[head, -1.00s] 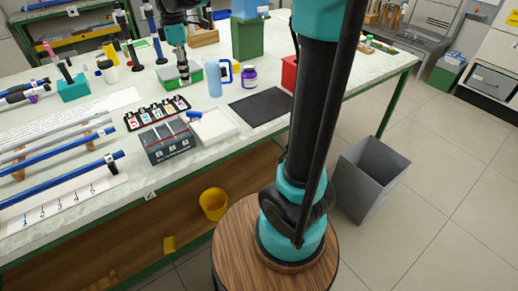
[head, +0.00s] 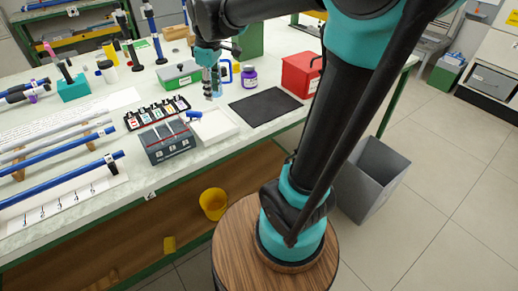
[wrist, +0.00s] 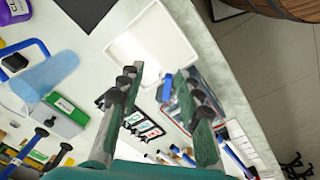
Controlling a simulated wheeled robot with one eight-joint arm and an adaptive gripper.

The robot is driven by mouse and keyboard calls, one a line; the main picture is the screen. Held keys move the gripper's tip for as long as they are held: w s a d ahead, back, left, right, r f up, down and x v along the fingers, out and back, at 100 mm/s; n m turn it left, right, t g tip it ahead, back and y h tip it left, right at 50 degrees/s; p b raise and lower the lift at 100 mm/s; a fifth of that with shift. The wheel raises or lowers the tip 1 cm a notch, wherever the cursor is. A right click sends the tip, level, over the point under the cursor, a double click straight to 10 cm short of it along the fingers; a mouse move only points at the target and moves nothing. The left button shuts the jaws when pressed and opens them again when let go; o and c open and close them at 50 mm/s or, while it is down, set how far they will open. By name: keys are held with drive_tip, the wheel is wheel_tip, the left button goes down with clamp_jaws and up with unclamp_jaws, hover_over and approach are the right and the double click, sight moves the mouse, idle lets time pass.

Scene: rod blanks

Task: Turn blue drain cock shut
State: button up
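The blue drain cock (head: 193,115) sits at the upper right corner of a grey box-shaped tank (head: 167,147) with a red line on it, next to a white tray (head: 222,128). My gripper (head: 210,94) is above the table, beyond the cock and tray. In the wrist view the blue cock (wrist: 167,89) shows between the two spread fingers of my gripper (wrist: 157,84), apart from both. The gripper is open and empty. The tank is partly hidden there by the right finger.
A rack of labelled black slots (head: 156,112) stands behind the tank. A green box (head: 180,75), a purple jar (head: 249,77) and a light-blue jug (wrist: 48,75) stand near the gripper. A black mat (head: 265,107) lies right of the tray, with a red box (head: 301,74) beyond.

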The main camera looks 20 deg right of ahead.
drive_tip(key=s+d+f+m+t, duration=0.1)
drive_tip(key=s+d+f+m, duration=0.4)
drive_tip(key=s+f, duration=0.2)
drive_tip(key=s+d+f+m+t, duration=0.1)
drive_tip(key=s+d+f+m, duration=0.5)
drive_tip(key=f, duration=0.4)
drive_tip(key=shift+s+t, duration=0.4)
drive_tip(key=shift+s, duration=0.2)
drive_tip(key=shift+d, duration=0.1)
drive_tip(key=n+g, duration=0.4)
drive_tip(key=n, duration=0.9)
approach(194, 112)
drive_tip(key=shift+m, duration=0.3)
drive_tip(key=f, duration=0.8)
drive_tip(key=shift+w+a+f, duration=0.1)
drive_tip(key=shift+a+f, duration=0.1)
drive_tip(key=shift+f, duration=0.15)
clamp_jaws()
